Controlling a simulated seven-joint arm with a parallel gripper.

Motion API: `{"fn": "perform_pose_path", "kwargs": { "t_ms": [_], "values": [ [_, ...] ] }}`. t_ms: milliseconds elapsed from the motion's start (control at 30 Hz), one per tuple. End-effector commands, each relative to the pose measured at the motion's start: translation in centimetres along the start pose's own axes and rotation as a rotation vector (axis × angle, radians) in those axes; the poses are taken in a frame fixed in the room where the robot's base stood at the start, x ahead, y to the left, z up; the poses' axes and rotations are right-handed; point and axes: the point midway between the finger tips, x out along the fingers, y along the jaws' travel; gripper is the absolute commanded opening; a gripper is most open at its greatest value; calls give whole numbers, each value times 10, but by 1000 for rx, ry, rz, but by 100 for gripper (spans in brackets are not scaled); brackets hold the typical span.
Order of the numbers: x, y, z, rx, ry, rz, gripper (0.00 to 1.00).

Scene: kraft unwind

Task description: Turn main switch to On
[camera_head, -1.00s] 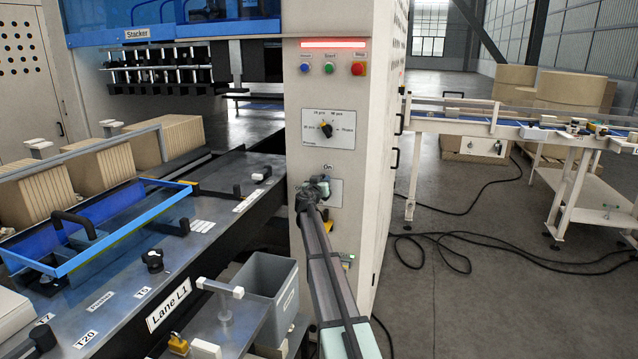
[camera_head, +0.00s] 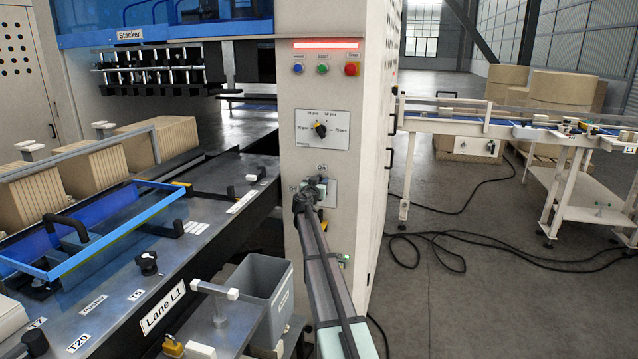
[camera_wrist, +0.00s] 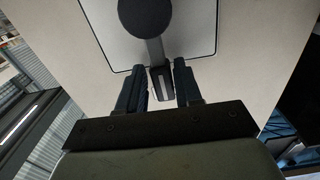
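The main switch sits on a pale plate low on the front of the cream cabinet, under an "On" label (camera_head: 321,167). In the head view my gripper (camera_head: 308,194) is at this plate and hides most of the switch. In the wrist view the switch shows as a round dark hub (camera_wrist: 145,16) with a lever (camera_wrist: 161,80) running from it towards my gripper. The two dark fingers (camera_wrist: 160,88) stand apart, one on each side of the lever's end, with narrow gaps or light contact; the lever is slightly tilted in this view.
Above the plate are a selector dial (camera_head: 320,130) and blue, green and red buttons (camera_head: 323,69). A yellow padlock (camera_head: 322,216) is near the gripper. A grey bin (camera_head: 262,283) and the lane table (camera_head: 100,290) stand left of my arm.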

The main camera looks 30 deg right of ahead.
Motion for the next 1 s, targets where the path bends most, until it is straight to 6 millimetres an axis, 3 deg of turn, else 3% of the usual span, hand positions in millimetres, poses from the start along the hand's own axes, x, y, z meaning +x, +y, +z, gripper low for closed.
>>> {"fn": "perform_pose_path", "kwargs": {
  "t_ms": [133,567,767,1000],
  "values": [
    [0,-1,-1,-3,1,-2,47],
    [-9,-1,-1,-6,2,-3,47],
    [-34,0,-1,-6,2,-4,47],
    [-79,1,-1,-5,2,-3,47]
  ]
}}
